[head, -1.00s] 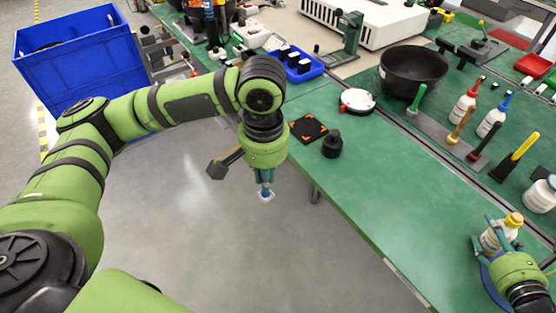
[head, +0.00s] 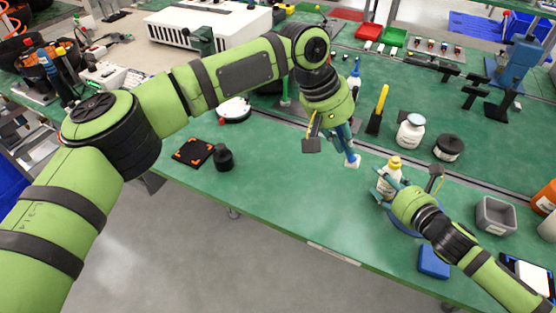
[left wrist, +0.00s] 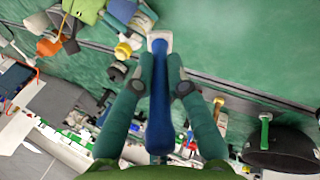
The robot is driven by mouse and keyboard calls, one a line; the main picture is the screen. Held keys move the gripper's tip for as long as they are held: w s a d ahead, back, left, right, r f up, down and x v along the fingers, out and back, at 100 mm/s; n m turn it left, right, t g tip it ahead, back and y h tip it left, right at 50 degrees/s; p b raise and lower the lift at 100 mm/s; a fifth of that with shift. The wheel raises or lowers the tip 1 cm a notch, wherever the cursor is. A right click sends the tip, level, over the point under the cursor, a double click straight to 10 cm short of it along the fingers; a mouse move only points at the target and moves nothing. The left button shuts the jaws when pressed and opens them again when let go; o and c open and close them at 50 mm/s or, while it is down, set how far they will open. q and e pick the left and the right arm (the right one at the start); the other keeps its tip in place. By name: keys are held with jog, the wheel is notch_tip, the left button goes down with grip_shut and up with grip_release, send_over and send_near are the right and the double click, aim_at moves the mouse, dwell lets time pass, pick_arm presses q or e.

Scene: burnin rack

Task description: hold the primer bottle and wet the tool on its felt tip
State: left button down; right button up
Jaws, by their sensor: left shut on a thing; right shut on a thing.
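My left gripper (head: 343,132) is shut on a blue-handled tool (head: 349,146) with a white square head at its lower end. The tool hangs over the green table, left of the bottle and apart from it. My right gripper (head: 388,190) is shut on the primer bottle (head: 387,183), a small white bottle with a yellow top, held upright near the table's front. In the left wrist view the tool (left wrist: 160,95) lies between the fingers, its white head pointing up the picture. The bottle's yellow top (left wrist: 123,50) shows to the left of that head. The felt tip is too small to tell.
A white jar (head: 410,132) and a dark round tin (head: 448,148) stand behind the bottle. A grey bin (head: 494,216) and a blue block (head: 433,262) are at the right. The table left of the tool is mostly clear, up to a black cylinder (head: 223,158).

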jog(key=shift+s+f, duration=0.15)
jog(key=shift+f, duration=0.2)
pick_arm(q)
jog(key=d+h, duration=0.1)
jog(key=d, duration=0.8)
jog(key=shift+w+d+r+n+h, duration=0.3)
jog(key=shift+w+r, duration=0.1)
jog(key=shift+r, duration=0.05)
jog(key=shift+f, duration=0.7)
dwell(0.6)
jog(key=shift+f, duration=0.2)
pick_arm(e)
jog(key=shift+a, duration=0.1)
dwell(0.9)
pick_arm(q)
jog(key=shift+s+d+r, duration=0.1)
pick_arm(e)
jog(key=shift+r, duration=0.1)
jog(key=o, duration=1.3)
pick_arm(q)
jog(key=shift+a, duration=0.2)
